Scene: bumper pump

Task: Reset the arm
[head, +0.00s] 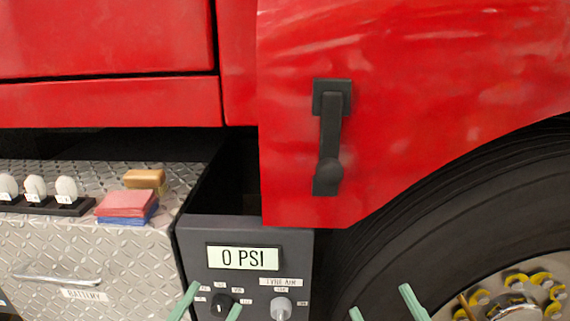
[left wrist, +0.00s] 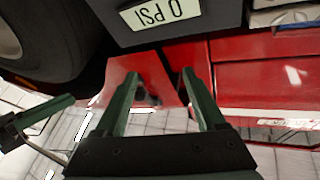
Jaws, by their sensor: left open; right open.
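My left gripper (head: 210,306) shows at the bottom of the head view as two pale green fingertips, spread apart and empty. They are in front of the lower part of the grey pump panel (head: 194,249), near its black knob (head: 222,303). In the left wrist view the left gripper (left wrist: 160,95) is also open, with nothing between its fingers. My right gripper (head: 384,302) shows at the bottom right of the head view, open and empty in front of the tyre. Most of both arms is out of the head view.
The panel display (head: 243,257) reads 0 PSI, with a grey knob (head: 281,308) below. A black handle (head: 330,140) is on the red bodywork (head: 420,90). The tyre (head: 450,210) is at right. Sponges or cloths (head: 127,203) and white discs in a rack (head: 72,206) sit on the metal ledge.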

